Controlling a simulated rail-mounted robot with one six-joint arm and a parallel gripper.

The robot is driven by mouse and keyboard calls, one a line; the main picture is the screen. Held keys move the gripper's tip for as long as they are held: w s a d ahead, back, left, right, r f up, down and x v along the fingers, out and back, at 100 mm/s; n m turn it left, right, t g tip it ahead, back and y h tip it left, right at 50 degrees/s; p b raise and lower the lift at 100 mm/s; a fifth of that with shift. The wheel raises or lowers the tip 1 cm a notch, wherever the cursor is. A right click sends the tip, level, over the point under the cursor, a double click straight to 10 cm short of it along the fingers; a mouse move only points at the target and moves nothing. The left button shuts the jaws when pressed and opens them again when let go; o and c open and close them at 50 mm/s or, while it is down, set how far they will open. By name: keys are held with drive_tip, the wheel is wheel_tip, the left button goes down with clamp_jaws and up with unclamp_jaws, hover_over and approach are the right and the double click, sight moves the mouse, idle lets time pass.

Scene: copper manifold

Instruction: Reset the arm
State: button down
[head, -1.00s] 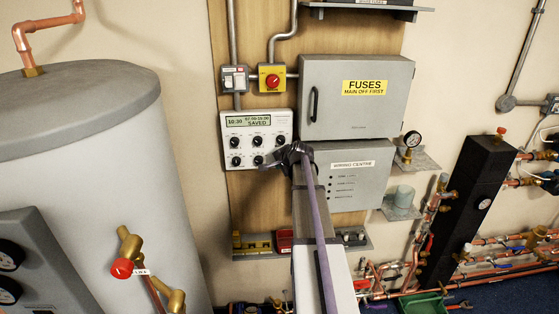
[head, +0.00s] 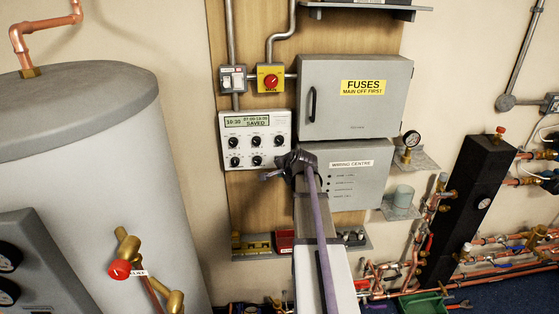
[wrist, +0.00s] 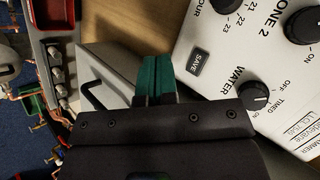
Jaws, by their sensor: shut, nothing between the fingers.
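My gripper (head: 268,176) is just below the lower right part of the white programmer (head: 255,138) in the head view, seen from behind my arm. In the wrist view its green-tipped fingers (wrist: 155,78) are together with nothing between them. The programmer (wrist: 262,58) fills the upper right of the wrist view, with a SAVE button (wrist: 197,61) and a WATER knob (wrist: 254,96) close to the fingers. The fingers look apart from its face. The programmer's display (head: 247,121) reads 10:30 and SAVED.
A grey FUSES box (head: 355,97) and a wiring centre box (head: 345,175) are right of the programmer. A yellow isolator with a red knob (head: 270,79) is above. A shelf (head: 340,249) with small parts is below. A grey cylinder (head: 85,150) stands left.

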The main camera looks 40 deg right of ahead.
idle(0.4)
drive_tip(key=s+a+f+n+g+b, duration=0.1)
drive_tip(key=s+a+f+n+g, duration=0.2)
drive_tip(key=a, duration=1)
drive_tip(key=s+a+f+n+g+y+b, duration=0.1)
drive_tip(key=s+a+f+n+g, duration=0.2)
drive_tip(key=s+a+n, duration=0.5)
drive_tip(key=s+a+f+n+g+b, duration=0.1)
drive_tip(key=s+a+f+n+g, duration=0.2)
drive_tip(key=a, duration=1.5)
drive_tip(key=s+n, duration=0.3)
drive_tip(key=s, duration=0.1)
drive_tip(key=shift+s+a+n+g+y, duration=0.2)
drive_tip(key=shift+n+g+y, duration=0.1)
drive_tip(key=shift+y, duration=0.1)
drive_tip(key=c, duration=1.8)
unclamp_jaws()
drive_tip(key=shift+d, duration=0.1)
